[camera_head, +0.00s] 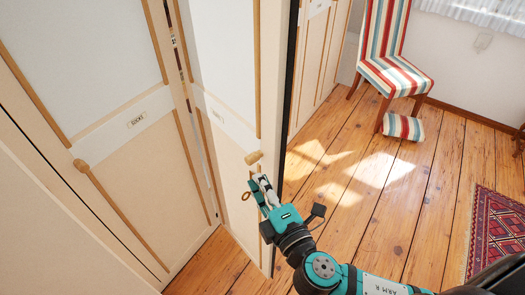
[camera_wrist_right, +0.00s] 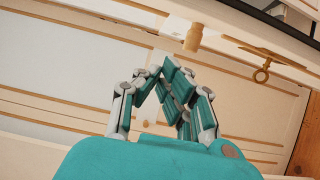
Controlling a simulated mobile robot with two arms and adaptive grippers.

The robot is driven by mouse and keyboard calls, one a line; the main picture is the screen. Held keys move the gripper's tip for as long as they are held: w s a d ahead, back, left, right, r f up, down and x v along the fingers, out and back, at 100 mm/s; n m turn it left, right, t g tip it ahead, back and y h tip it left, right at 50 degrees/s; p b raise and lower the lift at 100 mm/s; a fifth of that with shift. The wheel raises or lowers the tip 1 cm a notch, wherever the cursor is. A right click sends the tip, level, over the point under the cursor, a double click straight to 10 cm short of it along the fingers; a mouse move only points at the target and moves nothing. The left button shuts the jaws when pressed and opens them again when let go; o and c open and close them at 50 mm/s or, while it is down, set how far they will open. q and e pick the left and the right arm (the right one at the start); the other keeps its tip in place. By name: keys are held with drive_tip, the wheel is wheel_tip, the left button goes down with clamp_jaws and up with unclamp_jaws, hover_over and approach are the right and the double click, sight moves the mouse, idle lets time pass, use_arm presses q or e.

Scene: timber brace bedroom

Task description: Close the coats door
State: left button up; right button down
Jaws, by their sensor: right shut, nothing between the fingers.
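A cream door (camera_head: 225,60) with wooden trim stands at an angle to the closet front in the head view, apparently ajar. My right gripper (camera_head: 258,182) is just below the knob, shut and empty. Its fingertips (camera_wrist_right: 168,72) meet in the wrist view, apart from the knob. My left gripper is not in view.
A ringed key (camera_wrist_right: 262,73) hangs near the knob. At left is another panelled door (camera_head: 90,60) with a small label. A black vertical edge (camera_head: 290,85) borders the cream door.

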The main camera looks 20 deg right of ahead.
sight(263, 157)
drive_tip(key=w+d+p, duration=0.1)
drive_tip(key=w, duration=0.1)
drive_tip(key=w+d+p, duration=0.1)
drive_tip(key=w, duration=0.2)
drive_tip(key=w+d+p, duration=0.1)
drive_tip(key=w, duration=0.1)
drive_tip(key=shift+w+p, duration=0.25)
drive_tip(key=shift+p, duration=0.1)
drive_tip(key=shift+a, duration=0.1)
